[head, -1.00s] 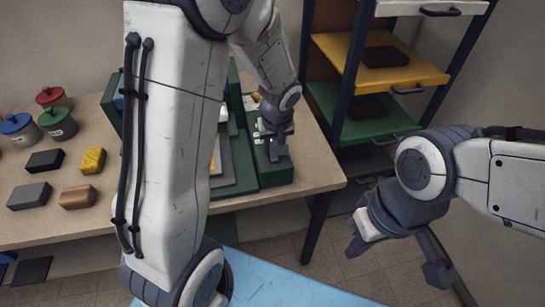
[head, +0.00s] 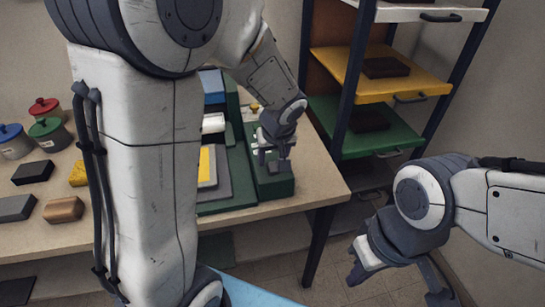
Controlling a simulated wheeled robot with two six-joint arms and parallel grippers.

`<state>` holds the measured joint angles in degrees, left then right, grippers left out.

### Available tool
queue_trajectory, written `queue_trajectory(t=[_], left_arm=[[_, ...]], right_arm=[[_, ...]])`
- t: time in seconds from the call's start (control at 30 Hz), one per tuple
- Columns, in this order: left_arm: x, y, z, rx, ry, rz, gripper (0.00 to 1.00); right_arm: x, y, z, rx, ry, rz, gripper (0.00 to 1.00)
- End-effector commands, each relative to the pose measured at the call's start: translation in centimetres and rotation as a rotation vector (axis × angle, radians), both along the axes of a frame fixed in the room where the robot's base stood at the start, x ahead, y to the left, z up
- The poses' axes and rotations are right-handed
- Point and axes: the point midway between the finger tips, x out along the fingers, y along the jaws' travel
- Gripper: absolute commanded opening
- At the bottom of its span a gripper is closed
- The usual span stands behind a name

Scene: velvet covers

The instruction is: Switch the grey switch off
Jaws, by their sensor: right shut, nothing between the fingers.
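A green panel (head: 272,188) stands on the table, with small pale parts along its upper left. A dark grey piece (head: 279,174) sits near its front end; I take it for the grey switch, but its on or off position is too small to tell. My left gripper (head: 274,158) is just above this piece, pointing down; whether they touch is unclear, and its finger gap is too small to judge. My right gripper (head: 358,272) is shut and empty, low at the right, away from the panel.
My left arm hides much of the table. Lidded jars (head: 46,130) and several blocks (head: 64,210) lie at the left. Books or boards (head: 216,180) sit left of the panel. A shelf rack (head: 385,75) stands behind right. The floor between is clear.

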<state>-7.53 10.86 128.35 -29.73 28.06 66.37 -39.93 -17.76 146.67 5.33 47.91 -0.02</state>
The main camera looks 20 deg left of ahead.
Motion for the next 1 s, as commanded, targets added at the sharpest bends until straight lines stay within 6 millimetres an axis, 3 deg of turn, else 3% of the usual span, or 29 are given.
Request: queue_trajectory(t=[0.23, 0.7, 1.0], left_arm=[[-0.1, -0.1, 0.5, 0.000, -0.001, 0.001, 0.57], [-2.5, -1.8, 8.3, -0.001, -0.003, -0.001, 0.57], [-3.1, -2.1, 9.8, -0.001, 0.001, 0.000, 0.57]], right_arm=[[0.0, 0.0, 0.1, 0.000, 0.000, 0.000, 0.00], [0.0, 0.0, 0.6, 0.000, 0.000, 0.000, 0.00], [0.0, 0.0, 0.7, 0.000, 0.000, 0.000, 0.00]])
